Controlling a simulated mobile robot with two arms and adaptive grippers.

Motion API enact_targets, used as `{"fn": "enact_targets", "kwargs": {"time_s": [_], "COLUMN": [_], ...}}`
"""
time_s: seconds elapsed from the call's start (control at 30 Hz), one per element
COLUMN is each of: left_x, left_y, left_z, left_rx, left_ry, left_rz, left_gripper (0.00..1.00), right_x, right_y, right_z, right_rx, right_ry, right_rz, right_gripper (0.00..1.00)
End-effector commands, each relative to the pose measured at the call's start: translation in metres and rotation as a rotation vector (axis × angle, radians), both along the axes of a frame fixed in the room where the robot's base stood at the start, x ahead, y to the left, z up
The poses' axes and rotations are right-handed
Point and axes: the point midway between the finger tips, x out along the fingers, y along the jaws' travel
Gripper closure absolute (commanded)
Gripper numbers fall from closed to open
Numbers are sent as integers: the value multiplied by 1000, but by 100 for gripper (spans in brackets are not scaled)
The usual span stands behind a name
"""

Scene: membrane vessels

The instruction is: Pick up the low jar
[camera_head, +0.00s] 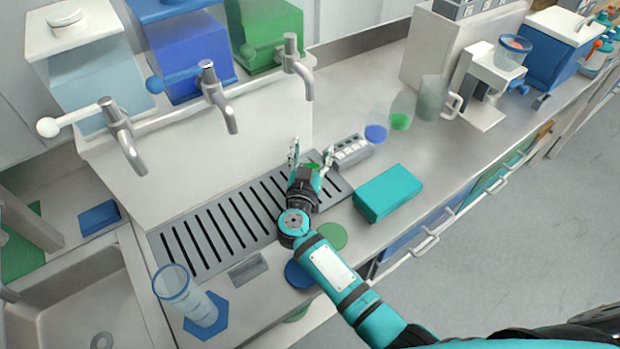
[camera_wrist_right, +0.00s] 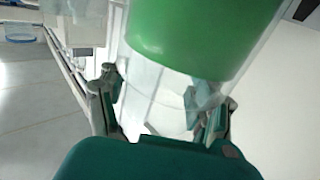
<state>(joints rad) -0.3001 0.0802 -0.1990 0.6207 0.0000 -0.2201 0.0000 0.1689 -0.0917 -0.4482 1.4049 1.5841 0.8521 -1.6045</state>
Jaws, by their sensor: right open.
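A clear vessel with green at one end (camera_wrist_right: 195,35) fills the top of the right wrist view, and its see-through part reaches down between the fingers. It looks like the low jar, but I cannot be sure. In the head view only a bit of green (camera_head: 312,167) shows between the fingers, over the slotted drip tray (camera_head: 232,222). My right gripper (camera_head: 312,155) is open around or just before this vessel; it also shows in the right wrist view (camera_wrist_right: 158,92). I cannot tell whether the fingers touch it. My left gripper is not in view.
Taps (camera_head: 218,98) on a white counter block stand behind the tray. A teal box (camera_head: 388,193) and a small button panel (camera_head: 350,149) lie to the right. A tall clear beaker (camera_head: 185,295) stands front left. Clear jars with blue (camera_head: 376,133) and green (camera_head: 401,121) bases stand farther back.

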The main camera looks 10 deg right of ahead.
Motion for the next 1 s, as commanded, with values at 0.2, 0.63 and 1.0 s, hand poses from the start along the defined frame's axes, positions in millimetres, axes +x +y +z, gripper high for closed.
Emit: {"fn": "enact_targets", "kwargs": {"time_s": [0.2,0.63,1.0], "left_x": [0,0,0], "left_y": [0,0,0], "left_z": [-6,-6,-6], "left_rx": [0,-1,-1], "left_ry": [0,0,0], "left_rz": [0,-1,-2], "left_gripper": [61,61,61], "right_x": [9,9,8], "right_y": [-3,-3,-3], "right_z": [0,0,-1], "right_rx": [0,0,0], "right_ry": [1,1,2], "right_rz": [1,1,1], "right_gripper": [34,75,100]}}
